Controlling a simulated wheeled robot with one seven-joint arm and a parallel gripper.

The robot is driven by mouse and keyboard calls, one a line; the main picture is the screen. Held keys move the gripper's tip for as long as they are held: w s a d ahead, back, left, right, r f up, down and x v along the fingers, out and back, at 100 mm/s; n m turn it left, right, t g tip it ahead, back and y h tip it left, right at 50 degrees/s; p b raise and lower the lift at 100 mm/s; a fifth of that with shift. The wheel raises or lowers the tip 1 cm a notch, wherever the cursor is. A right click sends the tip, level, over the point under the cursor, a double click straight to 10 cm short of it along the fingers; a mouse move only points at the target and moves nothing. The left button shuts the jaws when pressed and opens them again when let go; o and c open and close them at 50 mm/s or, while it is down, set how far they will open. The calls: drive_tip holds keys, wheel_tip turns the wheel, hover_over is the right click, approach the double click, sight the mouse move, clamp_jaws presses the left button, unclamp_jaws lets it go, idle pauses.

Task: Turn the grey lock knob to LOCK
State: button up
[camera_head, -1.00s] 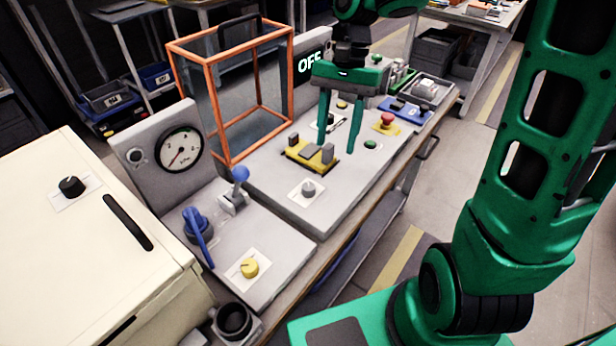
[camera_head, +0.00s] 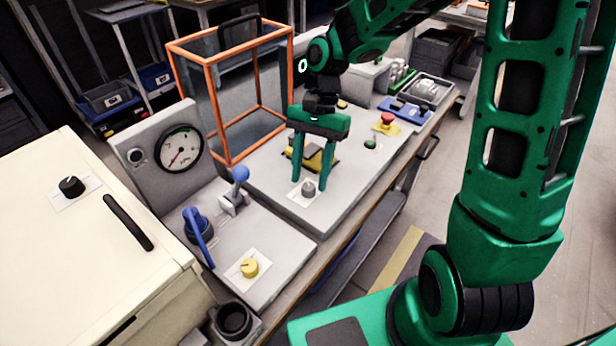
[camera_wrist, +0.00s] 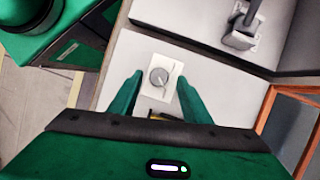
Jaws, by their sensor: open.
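The grey lock knob (camera_head: 308,188) sits on a white plate (camera_head: 296,192) near the front corner of the light grey panel. My gripper (camera_head: 309,186) points down over it, with its two green fingers apart and the knob between them in this view. In the wrist view the knob (camera_wrist: 159,76) shows just beyond and between the open fingertips (camera_wrist: 159,82), with a thin pointer line on it. The fingers do not visibly touch the knob. The plate's lettering is too small to read.
A yellow fixture (camera_head: 318,158) lies just behind my gripper. An orange-framed clear box (camera_head: 206,95) stands at the back left. A blue-handled lever (camera_head: 238,178) and a yellow knob (camera_head: 249,267) are on the left panel. A red button (camera_head: 387,119) is to the right.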

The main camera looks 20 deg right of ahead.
drive_tip(key=shift+s+a+f, duration=0.15)
drive_tip(key=shift+s+f, duration=0.05)
drive_tip(key=shift+f, duration=0.45)
drive_tip(key=c, duration=1)
drive_tip(key=shift+c, duration=0.2)
